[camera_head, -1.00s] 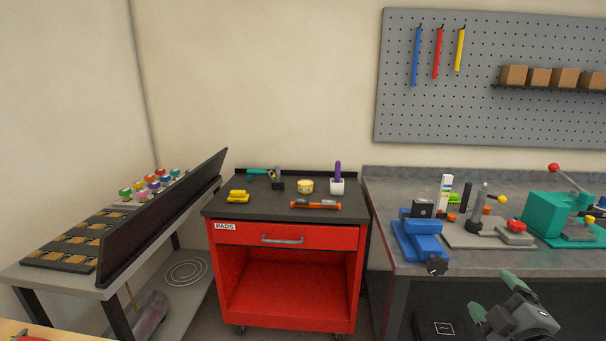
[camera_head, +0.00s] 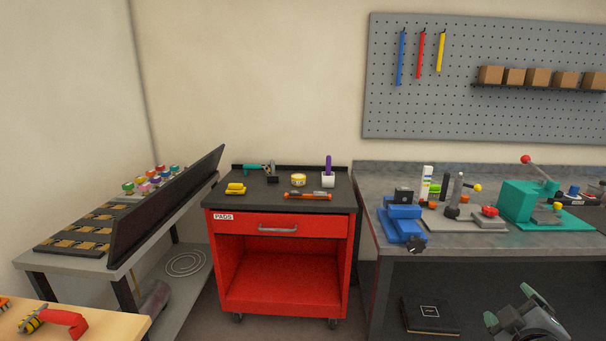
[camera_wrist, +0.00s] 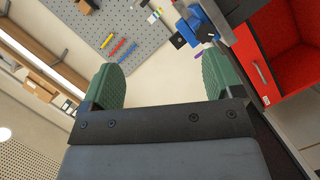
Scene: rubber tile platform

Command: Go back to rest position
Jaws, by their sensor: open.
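My gripper (camera_wrist: 160,82) is open in the wrist view, its two green fingers wide apart with nothing between them. In the head view, part of my gripper (camera_head: 510,322) shows at the lower right, in front of the dark space under the grey workbench (camera_head: 400,180). It is apart from everything around it. The wrist view is tilted and shows the pegboard (camera_wrist: 120,28), the blue vise (camera_wrist: 198,24) and the red cart (camera_wrist: 275,35) beyond the fingers.
The red cart (camera_head: 280,279) stands in the middle with small tools on top. The blue vise (camera_head: 402,221) and a teal press (camera_head: 530,205) stand on the workbench. A side table (camera_head: 60,262) is at left, and a wooden top (camera_head: 110,325) at lower left. A dark box (camera_head: 430,316) lies under the bench.

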